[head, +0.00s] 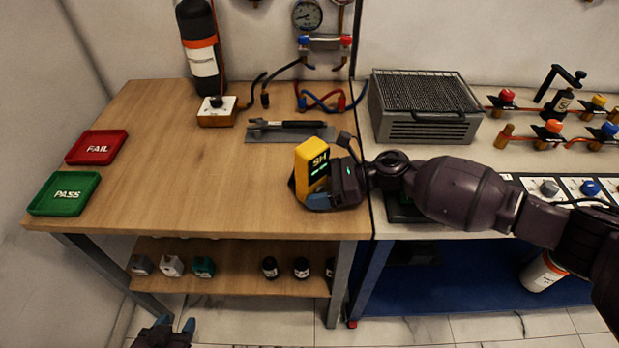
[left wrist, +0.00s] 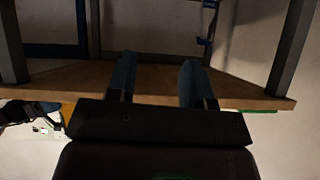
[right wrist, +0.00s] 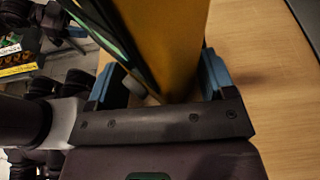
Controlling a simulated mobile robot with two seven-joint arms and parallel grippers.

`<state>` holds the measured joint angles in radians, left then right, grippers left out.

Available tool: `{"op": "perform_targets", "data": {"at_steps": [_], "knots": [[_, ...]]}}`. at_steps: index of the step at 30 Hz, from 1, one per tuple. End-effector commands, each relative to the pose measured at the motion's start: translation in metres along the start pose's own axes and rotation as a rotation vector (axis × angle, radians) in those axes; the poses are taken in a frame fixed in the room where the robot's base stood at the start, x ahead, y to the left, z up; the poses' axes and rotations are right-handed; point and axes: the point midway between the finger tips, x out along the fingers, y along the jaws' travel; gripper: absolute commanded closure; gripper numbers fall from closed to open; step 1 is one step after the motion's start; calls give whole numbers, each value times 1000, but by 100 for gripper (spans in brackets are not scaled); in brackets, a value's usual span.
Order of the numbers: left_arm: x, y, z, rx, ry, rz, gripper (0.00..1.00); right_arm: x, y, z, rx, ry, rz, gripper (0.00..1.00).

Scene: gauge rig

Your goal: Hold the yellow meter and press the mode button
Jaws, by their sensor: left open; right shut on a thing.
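The yellow meter (head: 312,165) stands near the front right corner of the wooden table, its dark display with green marks facing right of the camera. My right gripper (head: 322,198) is shut on the lower part of the meter. In the right wrist view the yellow meter (right wrist: 168,40) stands between the two blue fingers of my right gripper (right wrist: 160,85). My left gripper (head: 175,328) is low at the bottom edge of the head view, below the table top. In the left wrist view my left gripper (left wrist: 157,80) is open and empty. The mode button cannot be made out.
A green PASS tray (head: 64,207) and a red FAIL tray (head: 97,163) lie at the table's left. A grey mat (head: 285,137) with a dark tool is behind the meter. A grey ribbed box (head: 425,125) stands on the right bench. The table's middle is clear.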

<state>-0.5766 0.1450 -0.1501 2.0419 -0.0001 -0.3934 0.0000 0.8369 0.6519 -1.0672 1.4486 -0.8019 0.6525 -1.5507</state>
Motion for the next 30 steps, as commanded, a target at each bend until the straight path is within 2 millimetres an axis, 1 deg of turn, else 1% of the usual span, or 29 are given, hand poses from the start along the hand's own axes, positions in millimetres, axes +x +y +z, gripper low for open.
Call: {"op": "perform_targets", "data": {"at_steps": [1,6,9,30], "knots": [[0,0,0,0,0,0,61,0,0,1,-1,-1,0,37],[0,0,0,0,1,0,87,0,0,1,-1,-1,0,37],[0,0,0,0,1,0,100,0,0,1,-1,-1,0,37],[0,0,0,2,0,0,100,0,0,1,-1,-1,0,37]]}}
